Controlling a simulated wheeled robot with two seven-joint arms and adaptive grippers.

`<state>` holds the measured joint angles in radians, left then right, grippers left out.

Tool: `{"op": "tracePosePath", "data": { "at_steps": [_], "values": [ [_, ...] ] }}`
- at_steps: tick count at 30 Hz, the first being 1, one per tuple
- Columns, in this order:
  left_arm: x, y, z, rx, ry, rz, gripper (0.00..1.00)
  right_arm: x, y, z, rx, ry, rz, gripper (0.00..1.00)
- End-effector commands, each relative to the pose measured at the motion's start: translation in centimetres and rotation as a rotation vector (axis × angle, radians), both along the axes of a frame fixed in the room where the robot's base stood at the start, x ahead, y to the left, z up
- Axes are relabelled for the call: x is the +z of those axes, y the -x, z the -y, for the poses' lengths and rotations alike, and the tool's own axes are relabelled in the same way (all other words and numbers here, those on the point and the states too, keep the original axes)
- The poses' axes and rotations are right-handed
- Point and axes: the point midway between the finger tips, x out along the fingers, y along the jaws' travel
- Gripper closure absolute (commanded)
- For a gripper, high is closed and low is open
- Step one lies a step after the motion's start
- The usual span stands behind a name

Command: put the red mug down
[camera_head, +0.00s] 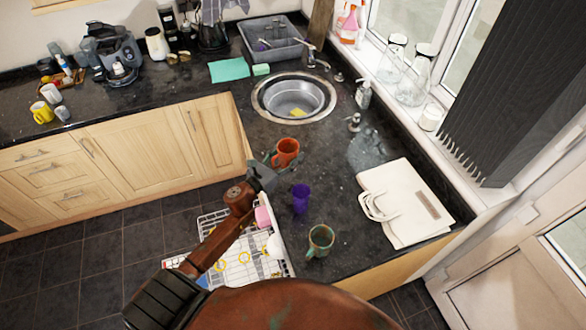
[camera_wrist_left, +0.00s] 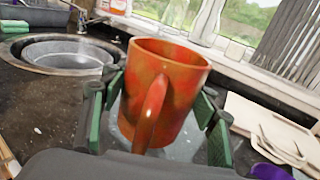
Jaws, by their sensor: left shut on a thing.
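The red mug (camera_head: 286,149) is orange-red and upright, at the dark counter's inner edge near the sink in the head view. My left gripper (camera_head: 268,166) is shut on it. In the left wrist view the mug (camera_wrist_left: 165,95) sits between the green-padded fingers of the left gripper (camera_wrist_left: 158,110), its handle facing the camera. I cannot tell whether the mug's base touches the counter. My right gripper is not in view.
A purple cup (camera_head: 301,198) and a green-brown mug (camera_head: 320,240) stand on the counter nearby. The round sink (camera_head: 294,97) lies behind. An open dishwasher rack (camera_head: 240,262) is below the counter edge.

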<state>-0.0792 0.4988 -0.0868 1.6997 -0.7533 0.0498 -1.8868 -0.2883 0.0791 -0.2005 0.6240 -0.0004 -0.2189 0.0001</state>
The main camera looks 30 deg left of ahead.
Motion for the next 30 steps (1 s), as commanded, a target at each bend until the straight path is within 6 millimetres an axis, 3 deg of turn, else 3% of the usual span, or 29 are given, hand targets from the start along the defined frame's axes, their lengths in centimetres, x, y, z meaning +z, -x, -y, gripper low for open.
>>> {"op": "tracePosePath", "data": {
  "at_steps": [4, 10, 18, 24, 30],
  "values": [
    [-3.1, 0.2, -0.2, 0.007, 0.008, -0.002, 0.78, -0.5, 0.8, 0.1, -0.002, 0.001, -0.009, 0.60],
    [-5.3, 0.2, -0.3, 0.007, 0.003, -0.001, 0.78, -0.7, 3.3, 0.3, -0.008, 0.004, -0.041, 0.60],
    [-8.7, 0.2, -0.2, 0.005, 0.004, -0.002, 0.78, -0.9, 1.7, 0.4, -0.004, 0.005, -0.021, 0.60],
    [-9.1, 0.1, -0.1, 0.002, 0.000, 0.001, 0.78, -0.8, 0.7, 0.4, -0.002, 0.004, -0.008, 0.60],
    [-9.3, 0.1, -0.1, 0.002, 0.001, 0.001, 0.78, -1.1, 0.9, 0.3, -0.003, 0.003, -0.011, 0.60]
  ]
}}
